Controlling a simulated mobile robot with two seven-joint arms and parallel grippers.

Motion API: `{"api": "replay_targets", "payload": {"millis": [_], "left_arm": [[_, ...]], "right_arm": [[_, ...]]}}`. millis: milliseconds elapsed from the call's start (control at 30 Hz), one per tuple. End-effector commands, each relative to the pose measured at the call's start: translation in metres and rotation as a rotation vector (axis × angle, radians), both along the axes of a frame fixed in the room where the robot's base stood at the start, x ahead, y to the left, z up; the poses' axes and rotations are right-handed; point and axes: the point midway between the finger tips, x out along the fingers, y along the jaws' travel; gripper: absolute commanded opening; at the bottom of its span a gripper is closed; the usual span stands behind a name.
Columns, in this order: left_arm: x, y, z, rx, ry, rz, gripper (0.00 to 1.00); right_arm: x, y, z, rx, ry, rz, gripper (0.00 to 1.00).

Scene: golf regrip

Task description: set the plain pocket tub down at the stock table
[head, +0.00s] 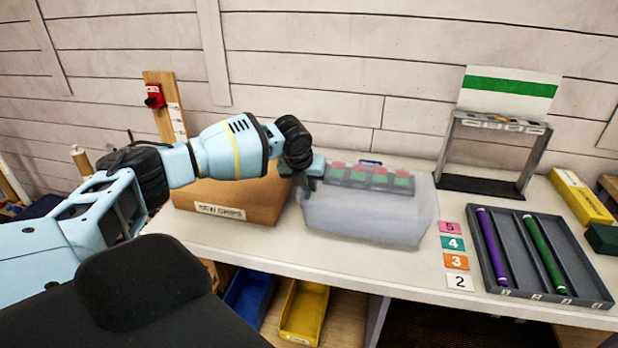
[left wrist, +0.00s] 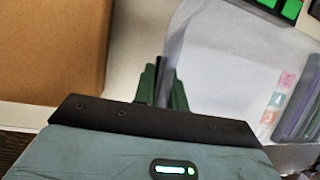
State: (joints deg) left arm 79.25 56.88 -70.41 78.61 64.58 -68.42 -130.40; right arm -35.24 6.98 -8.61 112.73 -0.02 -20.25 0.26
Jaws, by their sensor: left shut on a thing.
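The clear plastic tub (head: 370,220) is on the pale stock table (head: 290,250), to the right of a cardboard box. A dark strip with several red and green pieces (head: 368,177) shows inside or behind its upper part. My left gripper (head: 307,183) is shut on the tub's left wall near the rim. In the left wrist view the green fingers (left wrist: 163,88) close on the edge of the clear tub (left wrist: 215,75). The tub looks upright and its base appears to be at the tabletop; I cannot tell whether it touches fully. My right gripper is not in view.
The cardboard box (head: 232,200) stands close left of the tub. Numbered cards (head: 452,243) and a grey tray (head: 590,285) with purple and green grips lie to the right. A metal stand (head: 488,160) is behind. Blue and yellow bins (head: 303,312) sit below the table.

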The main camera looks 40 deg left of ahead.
Motion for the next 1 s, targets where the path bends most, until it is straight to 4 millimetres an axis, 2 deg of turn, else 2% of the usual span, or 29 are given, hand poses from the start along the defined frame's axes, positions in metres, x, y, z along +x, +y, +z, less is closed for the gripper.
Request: {"api": "replay_targets", "payload": {"millis": [100,400,633,1000], "left_arm": [[0.0,-0.001,-0.013,-0.002,0.002,-0.001,0.0],[0.0,0.0,-0.035,-0.002,0.001,0.0,0.0],[0.0,0.0,-0.042,-0.001,-0.001,0.001,0.0],[0.0,0.0,-0.042,-0.001,-0.003,0.0,0.0]], "right_arm": [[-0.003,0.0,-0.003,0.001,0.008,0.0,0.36],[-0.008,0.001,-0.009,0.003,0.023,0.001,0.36],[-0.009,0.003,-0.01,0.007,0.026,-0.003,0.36],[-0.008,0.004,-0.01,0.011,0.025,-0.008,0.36]]}}
